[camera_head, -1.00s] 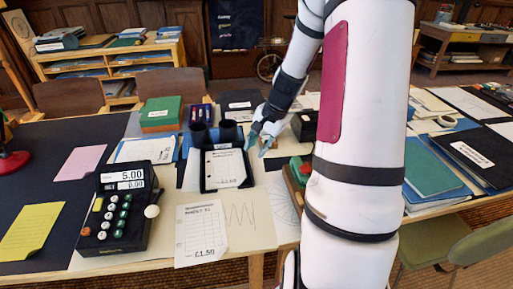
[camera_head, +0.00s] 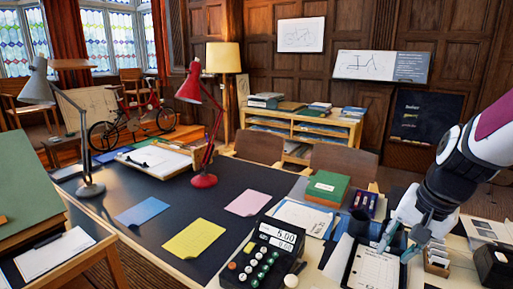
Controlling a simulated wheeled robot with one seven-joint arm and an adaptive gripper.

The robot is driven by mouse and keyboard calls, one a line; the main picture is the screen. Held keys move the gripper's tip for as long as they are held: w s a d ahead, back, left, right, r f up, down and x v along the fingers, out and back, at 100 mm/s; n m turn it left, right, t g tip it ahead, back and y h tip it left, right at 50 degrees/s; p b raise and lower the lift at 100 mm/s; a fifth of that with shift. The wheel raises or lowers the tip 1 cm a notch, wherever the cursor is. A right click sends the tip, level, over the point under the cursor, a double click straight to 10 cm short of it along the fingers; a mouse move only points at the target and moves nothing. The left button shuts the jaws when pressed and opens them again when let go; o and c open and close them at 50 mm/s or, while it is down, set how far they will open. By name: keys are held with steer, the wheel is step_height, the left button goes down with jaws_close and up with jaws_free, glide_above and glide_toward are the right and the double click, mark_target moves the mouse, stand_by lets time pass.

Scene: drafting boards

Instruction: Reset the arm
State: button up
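My arm comes in from the right edge. My gripper (camera_head: 396,250) hangs over the desk with its pale blue-grey fingers spread apart, and I see nothing held between them. It overlaps the top of a black clipboard with a receipt sheet (camera_head: 374,268) and a dark cup (camera_head: 359,223) in the picture. I cannot tell how high it is above them.
A black cash register (camera_head: 262,256) stands left of the clipboard. A red lamp (camera_head: 204,180) and grey lamp (camera_head: 91,189) rise from the dark desk top.

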steer(key=s+a+r+n, duration=0.3)
steer(key=s+a, duration=0.1)
steer(key=s, duration=0.2)
steer(key=s+a+r+n+p, duration=0.1)
steer(key=s+a+r+n, duration=0.2)
steer(key=s, duration=0.3)
steer(key=s+a+r+n+t+p, duration=0.1)
steer(key=s+a+r+n, duration=0.2)
steer(key=s, duration=0.3)
steer(key=shift+a+r+h, duration=0.2)
steer(key=shift+a+h, duration=0.2)
steer(key=shift+a, duration=0.4)
